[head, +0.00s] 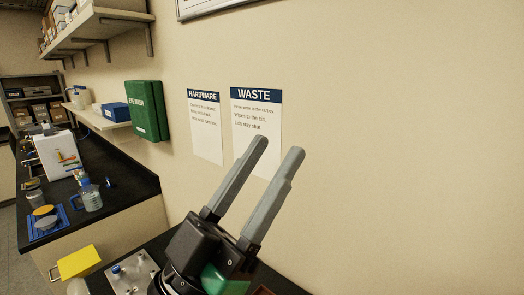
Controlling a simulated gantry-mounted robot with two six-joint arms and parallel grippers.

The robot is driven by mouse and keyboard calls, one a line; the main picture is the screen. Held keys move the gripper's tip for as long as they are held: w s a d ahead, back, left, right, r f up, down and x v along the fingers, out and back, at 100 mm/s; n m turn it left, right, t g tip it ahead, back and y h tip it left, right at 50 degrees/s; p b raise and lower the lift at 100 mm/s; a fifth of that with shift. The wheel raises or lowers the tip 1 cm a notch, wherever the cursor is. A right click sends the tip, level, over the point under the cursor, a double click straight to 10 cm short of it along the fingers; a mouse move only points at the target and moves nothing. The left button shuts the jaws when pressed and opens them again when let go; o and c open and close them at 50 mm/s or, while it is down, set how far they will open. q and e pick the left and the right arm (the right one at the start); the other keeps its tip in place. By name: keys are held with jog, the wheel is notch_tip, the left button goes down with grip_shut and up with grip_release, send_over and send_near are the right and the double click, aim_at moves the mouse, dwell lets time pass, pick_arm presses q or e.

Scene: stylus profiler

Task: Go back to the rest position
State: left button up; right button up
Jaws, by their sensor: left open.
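My left gripper (278,147) rises from the bottom middle of the head view, its two grey fingers pointing up toward the wall. The fingers are apart and nothing shows between them. They stand in front of the lower part of the WASTE sign (256,135). A green part (222,282) shows low on the gripper's dark body or just behind it; I cannot tell which. My right gripper is not in view.
A black bench (120,190) runs along the left with bottles (90,195), a blue tray (47,222) and a white device (57,158). A yellow item (78,262) and a metal plate (132,273) are at lower left. A green eye wash box (147,111) hangs on the wall.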

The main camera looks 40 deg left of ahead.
pick_arm(q)
jog(key=shift+t+h, duration=0.3)
jog(key=shift+t, duration=0.1)
jog(key=r, duration=0.1)
jog(key=s+r, duration=0.1)
jog(key=s+d+r, duration=0.1)
jog(key=r, duration=0.1)
